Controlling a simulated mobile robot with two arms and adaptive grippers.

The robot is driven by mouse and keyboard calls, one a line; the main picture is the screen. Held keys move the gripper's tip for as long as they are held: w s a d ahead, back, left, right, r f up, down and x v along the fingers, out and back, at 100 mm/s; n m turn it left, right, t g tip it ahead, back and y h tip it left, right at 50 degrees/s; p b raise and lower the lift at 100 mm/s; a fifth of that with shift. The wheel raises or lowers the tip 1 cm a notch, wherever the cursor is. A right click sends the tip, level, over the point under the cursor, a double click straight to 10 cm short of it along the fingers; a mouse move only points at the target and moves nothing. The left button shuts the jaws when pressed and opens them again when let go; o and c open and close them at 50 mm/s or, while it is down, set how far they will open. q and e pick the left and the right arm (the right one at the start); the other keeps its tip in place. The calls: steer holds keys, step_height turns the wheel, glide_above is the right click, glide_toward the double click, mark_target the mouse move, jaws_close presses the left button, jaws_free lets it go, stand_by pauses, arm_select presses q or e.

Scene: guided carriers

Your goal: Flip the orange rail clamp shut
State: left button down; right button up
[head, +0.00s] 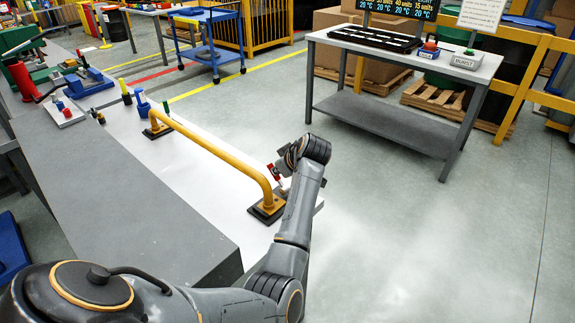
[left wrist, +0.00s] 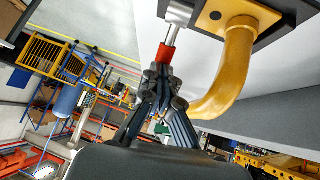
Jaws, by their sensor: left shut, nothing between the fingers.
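The orange-yellow rail (head: 215,150) stands on black feet on the white bench top. Its near bend (left wrist: 237,60) and dark foot fill the upper right of the left wrist view. Beside this end is a silver rod with a red-orange sleeve (left wrist: 166,53), the only clamp-like part I make out; it also shows small in the head view (head: 276,172). My left gripper (head: 283,168) is at this end of the rail. Its closed fingertips (left wrist: 163,78) are at the sleeve's end, with nothing held; I cannot tell whether they touch it. My right gripper is out of view.
A grey block (head: 120,190) runs along the bench's near side. Several small fixtures, one a blue one (head: 141,97), stand at the bench's far end. A grey table (head: 400,53) with a black tray is across the open floor to the right.

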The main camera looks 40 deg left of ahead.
mark_target(269, 167)
arm_select(q)
steer(key=a+h+p, duration=0.1)
steer(key=p, duration=0.1)
steer(key=a+h+p, duration=0.2)
steer(key=shift+w+f+h, duration=0.1)
steer(key=shift+f+h, duration=0.2)
steer(key=shift+f, duration=0.05)
steer(key=shift+a+f+n+g+h, duration=0.1)
steer(key=shift+f+n+g+h, duration=0.05)
steer(key=shift+n+g+h, duration=0.15)
steer(key=shift+a+f+h+p, duration=0.25)
steer(key=shift+f+h+p, duration=0.15)
steer(key=shift+h+p, duration=0.25)
steer(key=shift+a+f, duration=0.25)
steer(key=shift+f, duration=0.25)
